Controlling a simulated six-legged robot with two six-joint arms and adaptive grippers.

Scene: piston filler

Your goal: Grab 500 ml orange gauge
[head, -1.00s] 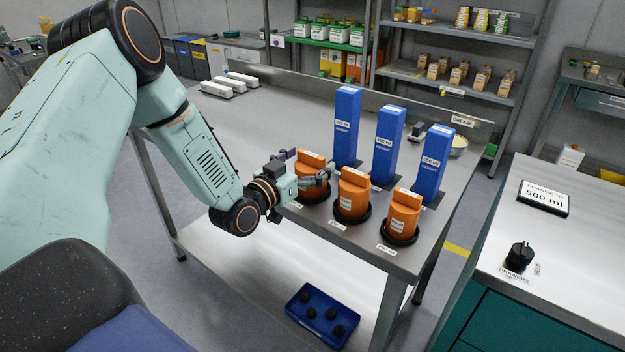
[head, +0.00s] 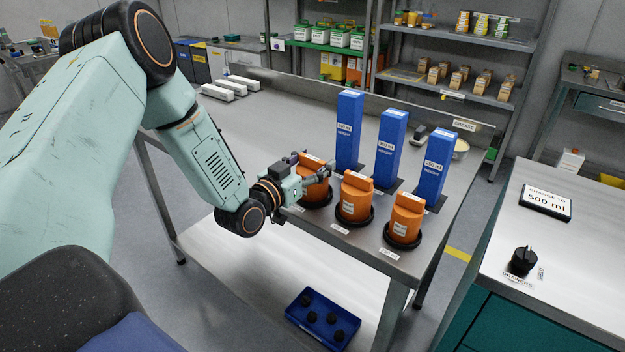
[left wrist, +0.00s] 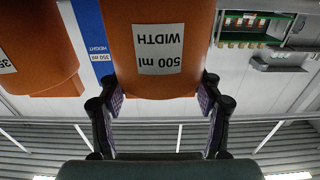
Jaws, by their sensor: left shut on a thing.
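Three orange gauges stand in a row near the front edge of the steel table (head: 262,120), each in a black ring. The leftmost orange gauge (head: 313,188) carries a label reading 500 ml WIDTH in the left wrist view (left wrist: 158,80), where it appears upside down. My left gripper (head: 318,172) is shut on this gauge, with one finger on each side in the left wrist view (left wrist: 162,92). The gauge looks upright and still at its ring. The middle orange gauge (head: 355,198) and the right one (head: 405,217) stand apart from the gripper. My right gripper is out of view.
Three tall blue height gauges (head: 390,150) stand close behind the orange ones. A blue bin (head: 322,318) with black knobs lies on the lower shelf. A sign reading 500 ml (head: 546,202) is on the right counter. The table's left part is mostly clear.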

